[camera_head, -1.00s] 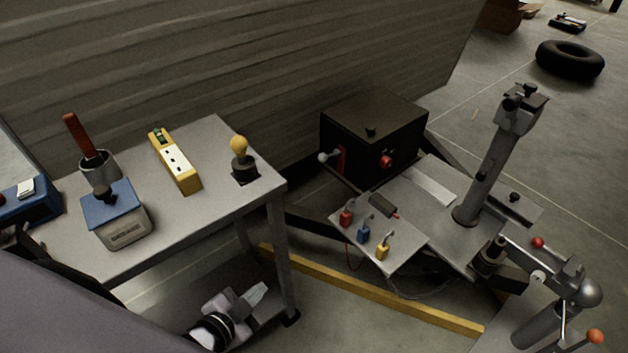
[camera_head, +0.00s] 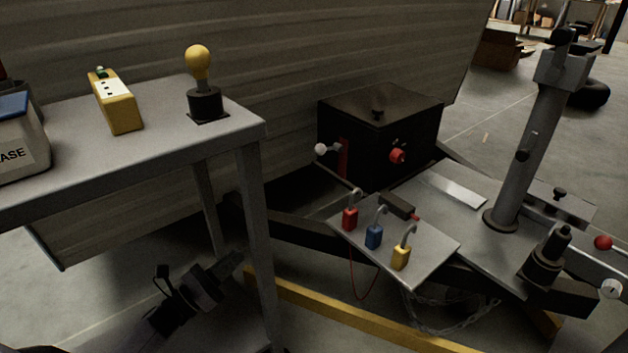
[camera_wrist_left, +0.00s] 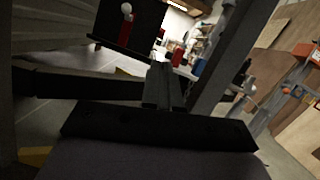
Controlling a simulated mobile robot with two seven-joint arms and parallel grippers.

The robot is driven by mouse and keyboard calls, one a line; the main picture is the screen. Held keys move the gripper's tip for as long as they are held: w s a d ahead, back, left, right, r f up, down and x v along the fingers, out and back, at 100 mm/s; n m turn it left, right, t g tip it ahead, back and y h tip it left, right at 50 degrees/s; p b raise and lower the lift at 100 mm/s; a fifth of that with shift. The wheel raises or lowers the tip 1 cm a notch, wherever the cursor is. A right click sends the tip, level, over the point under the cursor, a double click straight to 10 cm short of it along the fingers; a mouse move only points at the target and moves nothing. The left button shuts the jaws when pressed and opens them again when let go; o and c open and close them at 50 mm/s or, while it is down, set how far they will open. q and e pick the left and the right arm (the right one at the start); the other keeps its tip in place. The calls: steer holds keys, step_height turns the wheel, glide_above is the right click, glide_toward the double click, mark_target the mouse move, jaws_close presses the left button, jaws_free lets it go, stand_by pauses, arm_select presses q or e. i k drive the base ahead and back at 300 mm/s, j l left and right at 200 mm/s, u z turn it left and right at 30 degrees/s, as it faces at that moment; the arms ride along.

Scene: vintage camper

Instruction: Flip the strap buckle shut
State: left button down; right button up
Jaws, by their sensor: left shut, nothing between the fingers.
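The black box (camera_head: 375,135) stands on the trailer frame. On its left side is a red upright strip (camera_head: 343,157) with a lever ending in a pale ball knob (camera_head: 321,149), which appears to be the strap buckle; the lever sticks out from the box. The knob also shows at the top of the left wrist view (camera_wrist_left: 127,9), with the red strip (camera_wrist_left: 162,34) beside it. My left gripper (camera_head: 238,259) is low behind the table leg, left of the box and apart from it. Its fingers (camera_wrist_left: 162,85) are together and empty. My right gripper is not in view.
The grey table (camera_head: 150,160) with a leg (camera_head: 258,240) stands at left, carrying a yellow power strip (camera_head: 115,103) and a yellow bulb (camera_head: 198,62). Red, blue and yellow padlocks (camera_head: 401,257) sit on a plate before the box. A jack post (camera_head: 520,160) rises at right.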

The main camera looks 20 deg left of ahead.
mark_target(320, 149)
steer(key=i, duration=0.85)
